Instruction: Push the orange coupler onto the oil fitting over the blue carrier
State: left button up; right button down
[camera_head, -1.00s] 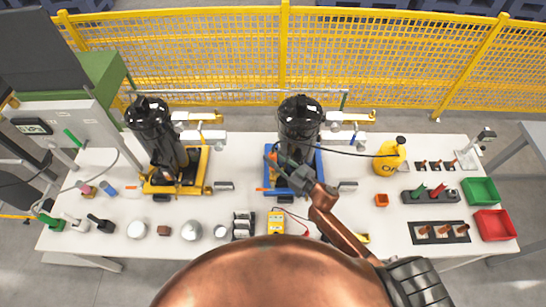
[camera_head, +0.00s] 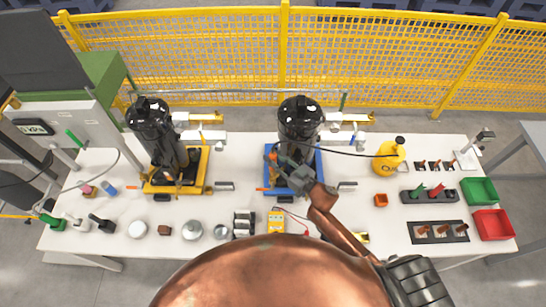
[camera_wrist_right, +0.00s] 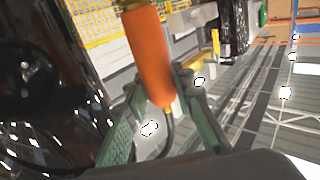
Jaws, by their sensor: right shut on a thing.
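The orange coupler (camera_wrist_right: 148,58) is held between the green fingers of my right gripper (camera_wrist_right: 160,115) in the right wrist view. It is tilted, and a dark hose hangs from its lower end. In the head view the coupler (camera_head: 273,157) is a small orange spot at the tip of my right gripper (camera_head: 280,165). The gripper is over the blue carrier (camera_head: 320,165), in front of the black compressor (camera_head: 300,118) standing on it. I cannot make out the oil fitting, so I cannot tell whether the coupler touches it. My left gripper is out of view.
A second compressor (camera_head: 150,125) stands on a yellow carrier (camera_head: 205,165) at the left. A yellow can (camera_head: 390,158) stands to the right, with a black hose running towards it. Green (camera_head: 480,190) and red (camera_head: 493,224) bins are at the far right. Small parts line the front.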

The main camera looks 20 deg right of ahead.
jog(key=shift+f+b, duration=1.3)
jog(key=shift+f, duration=0.7)
jog(key=c, duration=1.6)
grip_release()
jog(key=v, duration=1.2)
jog(key=shift+a, duration=0.1)
jog(key=shift+a, duration=0.1)
